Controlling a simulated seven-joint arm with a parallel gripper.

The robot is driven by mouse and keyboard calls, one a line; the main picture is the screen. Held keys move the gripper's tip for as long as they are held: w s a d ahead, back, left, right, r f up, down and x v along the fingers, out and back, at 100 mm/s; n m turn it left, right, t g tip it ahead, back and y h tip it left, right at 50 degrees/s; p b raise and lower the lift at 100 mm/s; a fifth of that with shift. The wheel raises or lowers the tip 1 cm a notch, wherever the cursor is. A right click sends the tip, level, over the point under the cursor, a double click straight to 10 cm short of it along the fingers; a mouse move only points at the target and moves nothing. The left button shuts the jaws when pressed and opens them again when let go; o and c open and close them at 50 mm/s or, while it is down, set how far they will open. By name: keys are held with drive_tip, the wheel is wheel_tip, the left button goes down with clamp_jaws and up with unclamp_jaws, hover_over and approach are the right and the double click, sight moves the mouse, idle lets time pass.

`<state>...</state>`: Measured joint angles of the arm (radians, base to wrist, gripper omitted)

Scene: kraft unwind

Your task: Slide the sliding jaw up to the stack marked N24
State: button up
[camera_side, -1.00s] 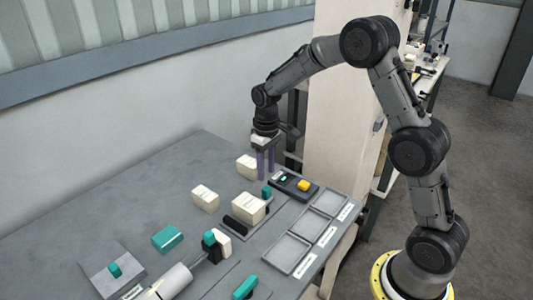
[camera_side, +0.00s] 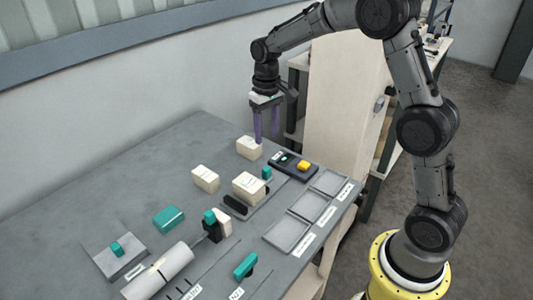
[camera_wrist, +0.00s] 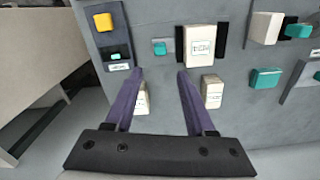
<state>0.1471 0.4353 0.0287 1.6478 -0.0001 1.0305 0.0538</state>
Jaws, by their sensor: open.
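A cream stack (camera_side: 249,187) with an unreadable printed label sits between two black upright jaws; it also shows in the wrist view (camera_wrist: 201,39). A teal knob (camera_side: 266,172) stands beside the far jaw, left of the stack in the wrist view (camera_wrist: 159,48). I take the knob side as the sliding jaw (camera_wrist: 179,43); it looks close against the stack, but contact is unclear. I cannot read which stack is N24. My gripper (camera_side: 266,139) is open and empty, its two purple fingers pointing down above the table, beside a far cream stack (camera_side: 249,147).
Another loose cream stack (camera_side: 205,179) and a teal block (camera_side: 168,218) lie on the left. A dark control box (camera_side: 293,165) with a yellow button stands right of my fingers. Grey trays (camera_side: 287,234) line the right edge. A white roll (camera_side: 160,271) lies in front.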

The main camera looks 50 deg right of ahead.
sight(266, 168)
wheel_tip(266, 168, down, 14)
drive_tip(key=m, duration=1.5)
drive_tip(key=shift+r+m, duration=0.25)
drive_tip(key=shift+m, duration=0.05)
drive_tip(key=shift+c, duration=0.3)
clamp_jaws()
